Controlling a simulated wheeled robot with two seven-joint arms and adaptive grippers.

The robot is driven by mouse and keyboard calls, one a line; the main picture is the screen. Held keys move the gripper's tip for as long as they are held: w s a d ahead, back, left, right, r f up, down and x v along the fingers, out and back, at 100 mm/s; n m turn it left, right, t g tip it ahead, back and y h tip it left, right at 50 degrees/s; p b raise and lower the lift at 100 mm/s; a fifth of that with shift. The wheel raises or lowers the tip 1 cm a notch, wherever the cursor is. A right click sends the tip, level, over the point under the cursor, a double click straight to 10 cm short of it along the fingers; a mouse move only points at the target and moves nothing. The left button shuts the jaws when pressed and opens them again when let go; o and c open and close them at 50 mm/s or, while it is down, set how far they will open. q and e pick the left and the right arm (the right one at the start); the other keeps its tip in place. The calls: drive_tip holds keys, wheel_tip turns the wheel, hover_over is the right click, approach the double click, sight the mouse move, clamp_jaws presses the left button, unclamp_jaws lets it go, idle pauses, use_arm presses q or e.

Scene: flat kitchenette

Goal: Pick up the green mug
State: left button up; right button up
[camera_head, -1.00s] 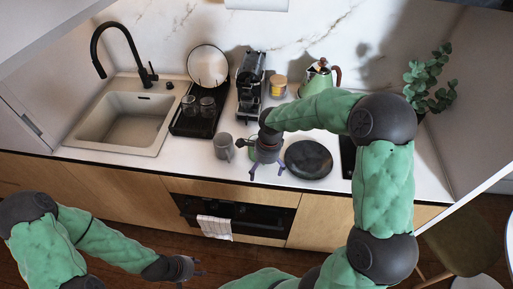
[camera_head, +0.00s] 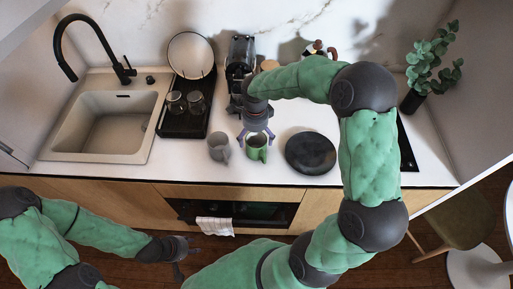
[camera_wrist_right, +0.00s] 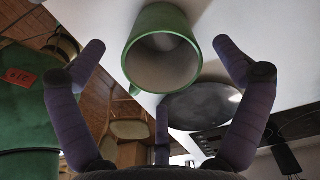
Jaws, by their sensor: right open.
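The green mug (camera_head: 257,154) stands upright on the white counter, in front of the coffee machine and just right of a grey mug. In the right wrist view the green mug (camera_wrist_right: 133,56) is large, with its open mouth facing the camera and its handle at the lower left. My right gripper (camera_head: 256,136) is open right above and behind the green mug. Its fingers are spread around the mug's rim, with gaps at both sides, and hold nothing. My left gripper (camera_head: 184,256) hangs low in front of the cabinets, away from the counter, fingers apart and empty.
A grey mug (camera_head: 219,148) stands close to the left. A dark round plate (camera_head: 311,153) lies close to the right. A black tray (camera_head: 182,125) with glasses, the coffee machine (camera_head: 240,62) and the sink (camera_head: 98,118) are further off. The counter front edge is near.

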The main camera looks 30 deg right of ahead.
sight(257, 144)
drive_tip(key=shift+d+f, duration=0.15)
drive_tip(key=shift+f, duration=1.2)
drive_tip(key=shift+d+f, duration=0.1)
drive_tip(key=shift+f, duration=1.2)
drive_tip(key=c, duration=1.5)
